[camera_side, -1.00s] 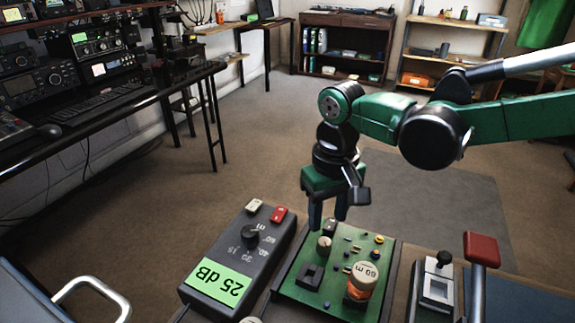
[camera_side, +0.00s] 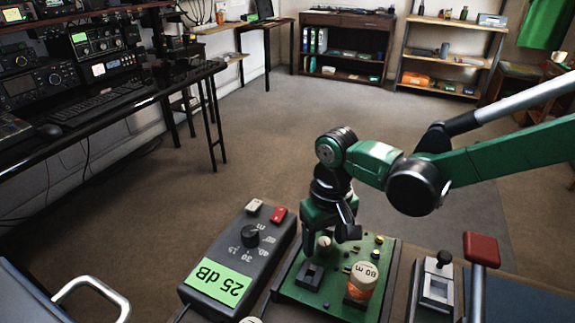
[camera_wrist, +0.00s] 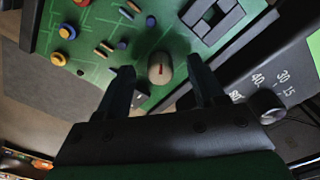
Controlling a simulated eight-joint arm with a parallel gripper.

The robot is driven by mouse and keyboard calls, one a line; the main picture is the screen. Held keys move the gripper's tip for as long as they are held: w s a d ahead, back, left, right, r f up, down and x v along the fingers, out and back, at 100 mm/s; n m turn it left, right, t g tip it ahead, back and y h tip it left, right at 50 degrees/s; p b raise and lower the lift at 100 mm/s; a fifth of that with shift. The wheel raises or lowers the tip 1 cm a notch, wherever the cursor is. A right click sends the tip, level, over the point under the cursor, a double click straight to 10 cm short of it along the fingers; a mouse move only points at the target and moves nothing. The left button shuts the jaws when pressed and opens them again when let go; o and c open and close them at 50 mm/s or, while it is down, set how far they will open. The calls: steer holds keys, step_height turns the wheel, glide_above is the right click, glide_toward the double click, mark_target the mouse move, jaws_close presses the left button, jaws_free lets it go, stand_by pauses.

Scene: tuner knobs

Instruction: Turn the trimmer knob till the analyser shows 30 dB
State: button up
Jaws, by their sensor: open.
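The trimmer knob (camera_side: 324,243) is a small cream cylinder on the green circuit board (camera_side: 302,292). In the wrist view the knob (camera_wrist: 160,70) has a red mark on its top. My gripper (camera_side: 328,236) is low over the board. Its two fingers are open, one on each side of the knob in the wrist view, with a gap showing on both sides. The dark analyser box (camera_side: 270,250) stands left of the board, and its green display (camera_side: 219,281) reads 25 dB, upside down in the side view.
An orange-and-white component (camera_side: 361,284) marked 60 m stands on the board close to the right of my gripper. A black square part (camera_side: 310,275) is in front of the knob. A red-handled lever (camera_side: 481,249) rises farther right.

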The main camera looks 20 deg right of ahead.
mark_target(325, 241)
steer(key=shift+c, duration=0.2)
jaws_close()
steer(key=shift+m, duration=1.3)
steer(key=shift+o, duration=0.2)
jaws_free()
steer(key=shift+r, duration=2.85)
